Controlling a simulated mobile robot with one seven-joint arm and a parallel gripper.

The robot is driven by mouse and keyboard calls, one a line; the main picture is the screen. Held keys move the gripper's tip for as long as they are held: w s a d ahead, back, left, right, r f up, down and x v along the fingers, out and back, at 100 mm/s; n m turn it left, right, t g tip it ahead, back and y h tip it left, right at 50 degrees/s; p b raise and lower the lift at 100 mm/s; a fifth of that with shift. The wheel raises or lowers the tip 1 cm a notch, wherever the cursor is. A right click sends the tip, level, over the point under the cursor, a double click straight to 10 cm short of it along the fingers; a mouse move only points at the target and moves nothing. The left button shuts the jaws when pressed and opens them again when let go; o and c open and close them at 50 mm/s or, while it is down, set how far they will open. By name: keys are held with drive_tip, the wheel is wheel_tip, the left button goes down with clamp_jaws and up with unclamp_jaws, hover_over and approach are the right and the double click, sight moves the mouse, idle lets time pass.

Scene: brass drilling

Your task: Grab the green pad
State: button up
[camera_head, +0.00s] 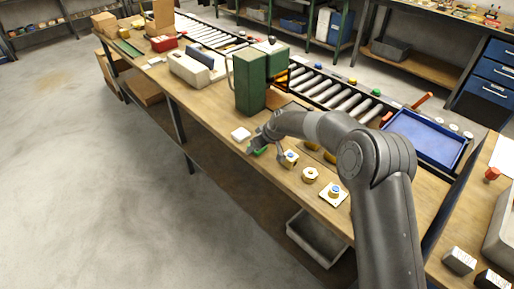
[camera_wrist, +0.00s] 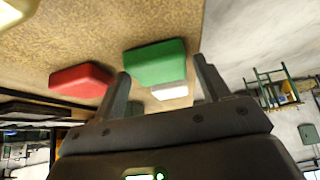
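The green pad (camera_wrist: 156,61) lies on the wooden bench top, in the upper middle of the wrist view. In the head view only a small part of the green pad (camera_head: 261,151) shows beside my gripper (camera_head: 256,144). My gripper (camera_wrist: 162,68) is open, with its two fingers apart and nothing held. The green pad appears in the gap between the fingertips, nearer the left finger. I cannot tell whether the fingertips reach down around it. The red pad is hidden in the head view.
In the wrist view a red pad (camera_wrist: 80,80) lies left of the green one and a white pad (camera_wrist: 170,91) close by it. A green box (camera_head: 250,82) stands behind. The bench's front edge is near.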

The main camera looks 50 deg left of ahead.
drive_tip(key=c, duration=0.8)
